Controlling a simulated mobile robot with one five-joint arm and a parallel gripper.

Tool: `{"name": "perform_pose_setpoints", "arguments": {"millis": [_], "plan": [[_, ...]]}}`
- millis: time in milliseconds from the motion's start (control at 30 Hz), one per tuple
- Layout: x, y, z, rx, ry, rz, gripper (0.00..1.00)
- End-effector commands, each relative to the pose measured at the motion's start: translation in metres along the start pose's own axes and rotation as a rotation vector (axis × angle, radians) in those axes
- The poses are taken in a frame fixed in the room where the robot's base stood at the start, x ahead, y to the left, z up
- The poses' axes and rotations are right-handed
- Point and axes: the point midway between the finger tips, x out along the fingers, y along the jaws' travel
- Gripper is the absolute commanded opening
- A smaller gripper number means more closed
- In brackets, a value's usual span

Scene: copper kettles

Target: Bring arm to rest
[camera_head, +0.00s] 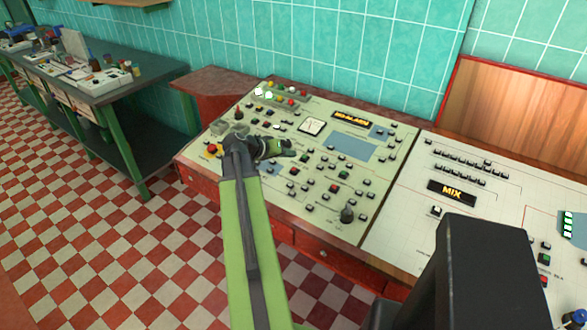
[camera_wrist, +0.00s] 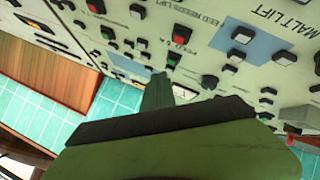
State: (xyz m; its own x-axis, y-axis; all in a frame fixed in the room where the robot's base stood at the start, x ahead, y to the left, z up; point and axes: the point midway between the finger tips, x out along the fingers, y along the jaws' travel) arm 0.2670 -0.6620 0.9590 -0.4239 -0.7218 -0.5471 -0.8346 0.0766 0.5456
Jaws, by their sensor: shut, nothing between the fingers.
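My green arm (camera_head: 245,240) reaches up and forward over the left control panel (camera_head: 390,150). My gripper (camera_head: 288,150) is at its far end, pointing right above the middle left of that panel. Its fingers are shut with nothing held. In the wrist view the shut fingers (camera_wrist: 158,92) point at the panel face, near rows of buttons. I cannot tell whether the fingertips touch the panel.
A second panel (camera_head: 400,225) with a MIX display (camera_head: 452,193) adjoins on the right. A dark green bench (camera_head: 150,80) with boxes and small items stands at the back left. The checkered floor (camera_head: 90,200) at the left is clear. A tiled wall (camera_head: 350,50) stands behind.

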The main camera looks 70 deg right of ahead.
Motion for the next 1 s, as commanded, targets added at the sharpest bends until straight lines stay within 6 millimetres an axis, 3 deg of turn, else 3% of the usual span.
{"name": "perform_pose_setpoints", "arguments": {"millis": [500,600,667,833,1000], "plan": [[0.000,-0.001,0.000,-0.001,0.000,-0.001,0.00],[-0.013,-0.015,-0.002,-0.016,0.016,-0.018,0.00],[-0.033,-0.038,-0.005,-0.040,0.040,-0.046,0.00],[-0.137,-0.135,0.000,-0.148,0.143,-0.185,0.00],[-0.250,-0.221,0.049,-0.255,0.175,-0.370,0.00]]}}
